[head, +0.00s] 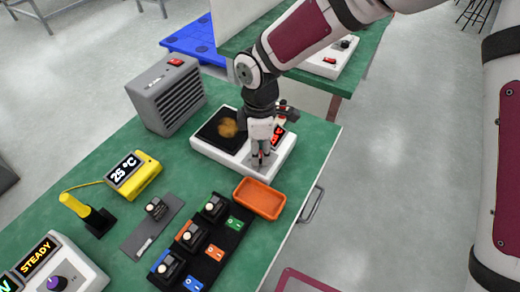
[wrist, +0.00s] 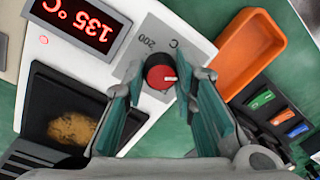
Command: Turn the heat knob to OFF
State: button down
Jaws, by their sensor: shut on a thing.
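The hotplate (head: 203,146) is a white unit with a black heating plate that bears a brown patch. In the wrist view its red display (wrist: 80,25) reads 135 °C, upside down. The red heat knob (wrist: 158,76) sits on a grey dial plate, where "200" and "C" show. A white pointer mark is on the knob's right side in the wrist view. My gripper (wrist: 161,84) has one finger on each side of the knob and is shut on it. In the head view my gripper (head: 261,160) points down at the hotplate's front right and hides the knob.
An orange tray (head: 259,198) lies close beside the hotplate. A grey vented box (head: 166,94) stands behind left. A yellow 25 °C meter (head: 134,176), a black rack (head: 205,240) with coloured switches, and a unit reading STEADY (head: 60,268) stand on the green bench.

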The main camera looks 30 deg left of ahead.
aim_at(260, 152)
jog(key=shift+d, duration=0.1)
jog(key=c, duration=1.3)
grip_release()
notch_tip(260, 152, up, 12)
jog(key=shift+w+a, duration=0.2)
jog(key=shift+w, duration=0.05)
